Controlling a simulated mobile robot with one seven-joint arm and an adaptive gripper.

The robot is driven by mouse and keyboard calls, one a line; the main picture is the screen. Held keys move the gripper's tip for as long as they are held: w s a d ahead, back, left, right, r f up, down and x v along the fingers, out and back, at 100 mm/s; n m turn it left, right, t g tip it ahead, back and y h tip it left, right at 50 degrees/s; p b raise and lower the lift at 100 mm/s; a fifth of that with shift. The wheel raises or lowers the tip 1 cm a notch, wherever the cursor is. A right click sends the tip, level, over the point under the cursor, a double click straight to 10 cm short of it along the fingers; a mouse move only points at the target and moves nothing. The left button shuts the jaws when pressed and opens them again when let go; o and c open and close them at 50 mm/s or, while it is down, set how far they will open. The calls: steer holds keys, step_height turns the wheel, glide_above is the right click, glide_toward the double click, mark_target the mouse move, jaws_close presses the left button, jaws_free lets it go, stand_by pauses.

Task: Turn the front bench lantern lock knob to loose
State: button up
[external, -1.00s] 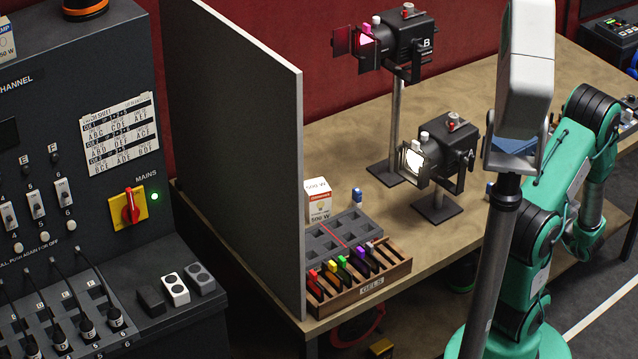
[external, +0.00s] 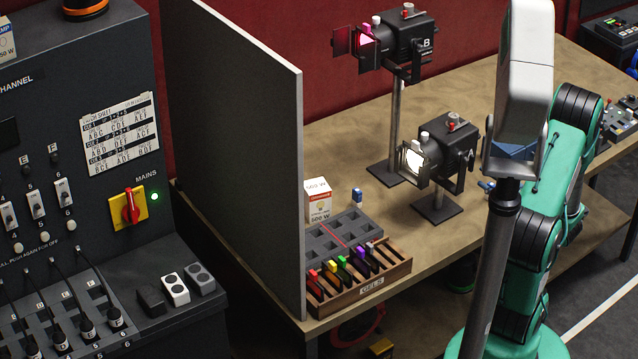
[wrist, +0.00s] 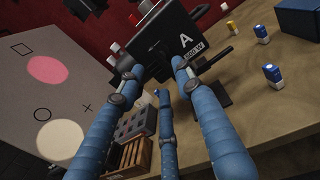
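The front bench lantern (external: 440,160) is a black lamp on a short stand, its lit face turned left. It fills the upper middle of the wrist view as a black body marked A (wrist: 168,38). A pale knob (external: 424,137) and a small red part (external: 451,125) stand on its top; I cannot tell which is the lock knob or how it is set. My gripper (wrist: 158,76) has three blue fingers, spread apart and empty, with the tips near the lantern; contact is unclear.
A taller lantern B (external: 405,42) stands behind. A grey partition (external: 240,150) is at the left, with a wooden gel rack (external: 397,273) and a bulb box (external: 317,202) beside it. A blue box (wrist: 298,18) and small blue-and-white items (wrist: 272,73) lie on the right.

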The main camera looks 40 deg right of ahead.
mark_target(472, 166)
steer(key=shift+w+a+b, duration=0.15)
steer(key=shift+w+b, duration=0.05)
steer(key=shift+w, duration=1.2)
steer(key=shift+w+a+b, duration=0.1)
steer(key=shift+w+b, duration=0.05)
steer(key=shift+w, duration=1.25)
jaws_close()
